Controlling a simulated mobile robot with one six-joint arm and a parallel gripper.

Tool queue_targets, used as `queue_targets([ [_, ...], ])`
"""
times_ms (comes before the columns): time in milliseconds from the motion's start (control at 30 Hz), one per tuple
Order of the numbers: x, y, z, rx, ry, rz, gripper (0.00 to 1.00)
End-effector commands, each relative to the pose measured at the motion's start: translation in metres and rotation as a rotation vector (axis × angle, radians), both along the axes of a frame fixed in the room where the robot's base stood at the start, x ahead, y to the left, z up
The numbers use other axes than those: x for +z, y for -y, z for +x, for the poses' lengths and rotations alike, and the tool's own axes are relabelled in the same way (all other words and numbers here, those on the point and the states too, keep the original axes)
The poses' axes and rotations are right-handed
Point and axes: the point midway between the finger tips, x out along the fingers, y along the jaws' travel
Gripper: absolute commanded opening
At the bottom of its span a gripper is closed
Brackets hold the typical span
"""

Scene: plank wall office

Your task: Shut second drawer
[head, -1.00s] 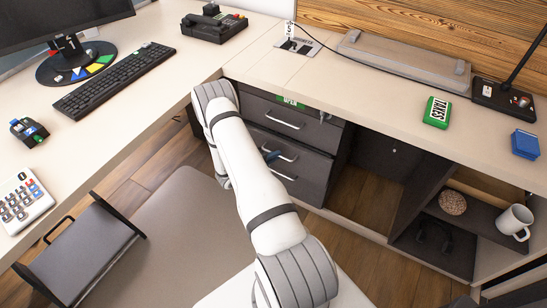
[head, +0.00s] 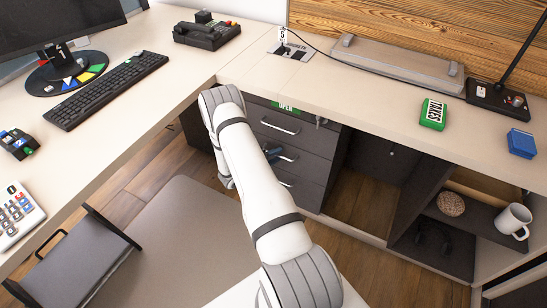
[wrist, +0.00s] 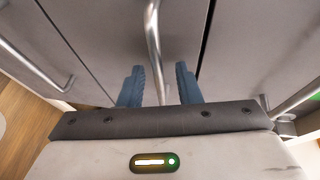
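The dark grey second drawer (head: 312,166) is in the middle of the drawer unit in the head view. Its front looks about level with the fronts above and below; a small remaining gap cannot be ruled out. My gripper (head: 274,154) is at this front, partly hidden by my arm. In the wrist view, my gripper (wrist: 160,85) has its blue fingers apart, one on each side of the metal handle (wrist: 153,40). The handle runs between them without both fingers closing on it. The drawer front also fills the middle of the wrist view (wrist: 120,40).
The top drawer (head: 310,137) has a green label and a key at its right. A lower drawer (head: 308,192) is below. The desk top (head: 350,95) overhangs the unit. A chair (head: 160,240) stands at left, open shelves (head: 440,245) at right.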

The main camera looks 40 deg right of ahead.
Motion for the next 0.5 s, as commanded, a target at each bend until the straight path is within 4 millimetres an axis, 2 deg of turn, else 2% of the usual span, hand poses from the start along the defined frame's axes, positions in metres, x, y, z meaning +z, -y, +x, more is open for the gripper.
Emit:
queue_targets([
  [233, 0.002, -0.008, -0.001, 0.001, -0.002, 0.000, 0.31],
  [500, 0.011, -0.052, -0.004, 0.004, -0.001, 0.000, 0.31],
])
